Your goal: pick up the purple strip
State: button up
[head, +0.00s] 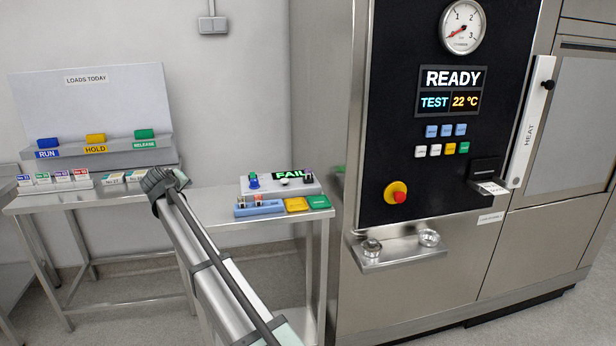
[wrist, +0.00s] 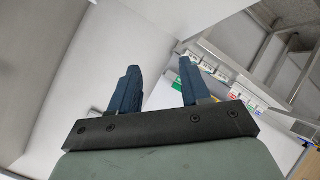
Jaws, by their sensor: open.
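I cannot clearly make out a purple strip in either view. In the head view, a row of small white packs with coloured labels (head: 62,182) stands at the left on the steel table, and the labels are too small to read surely. A test device (head: 282,188) showing FAIL stands further right, with small coloured pieces on it, too small to name. My gripper (wrist: 158,63) is open and empty in the wrist view, its two dark fingers apart. In the head view, my arm's end (head: 165,182) is above the table between the packs and the device.
A blue rack (head: 258,208) with small pieces, a yellow tray (head: 296,204) and a green tray (head: 319,202) sit before the device. A stepped stand (head: 125,150) with blue, yellow and green blocks is at the back left. The large steel machine (head: 345,270) bounds the right side.

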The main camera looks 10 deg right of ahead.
jog(key=w+d+f+m+g+h, duration=0.1)
jog(key=w+d+m+g, duration=0.25)
jog(key=d, duration=0.45)
jog(key=w+d+f+m+g+h, duration=0.1)
jog(key=w+d+m+g, duration=0.1)
jog(key=d+m, duration=0.35)
notch_tip(320, 180, up, 12)
jog(key=m+g+y, duration=0.4)
jog(key=m+g, duration=0.2)
jog(key=m, duration=1)
send_over(308, 169)
jog(key=shift+w+f, duration=0.1)
jog(key=shift+f, duration=6.6)
jog(key=shift+c, duration=0.2)
grip_shut()
